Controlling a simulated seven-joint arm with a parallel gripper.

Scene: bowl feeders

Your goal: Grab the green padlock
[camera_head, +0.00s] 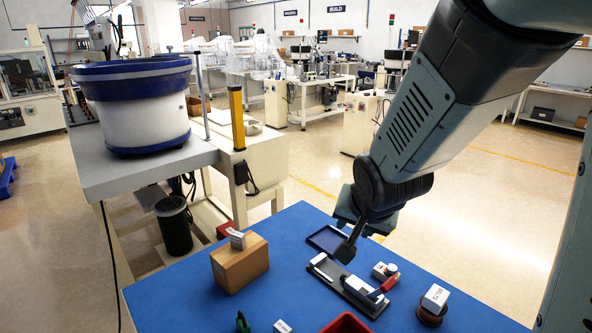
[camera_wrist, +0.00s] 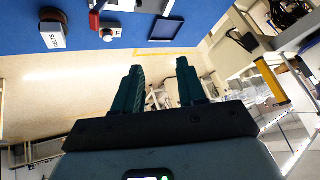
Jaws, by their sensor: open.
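A small dark green object (camera_head: 242,322) lies at the front edge of the picture on the blue table. It looks like the green padlock, but it is partly cut off and too small to be sure. My gripper (camera_head: 346,250) is above the back part of the table, to the right of and well behind the green object. In the wrist view my gripper (camera_wrist: 160,80) has its two fingers apart with nothing between them. The green object does not show in the wrist view.
The blue table (camera_head: 180,290) holds a cardboard box (camera_head: 240,264) with small items on it, a dark tray (camera_head: 327,239), a black fixture (camera_head: 345,287) with a red-handled part, a labelled white block (camera_head: 435,298), and a red bin (camera_head: 346,324). A bowl feeder (camera_head: 135,105) stands behind left.

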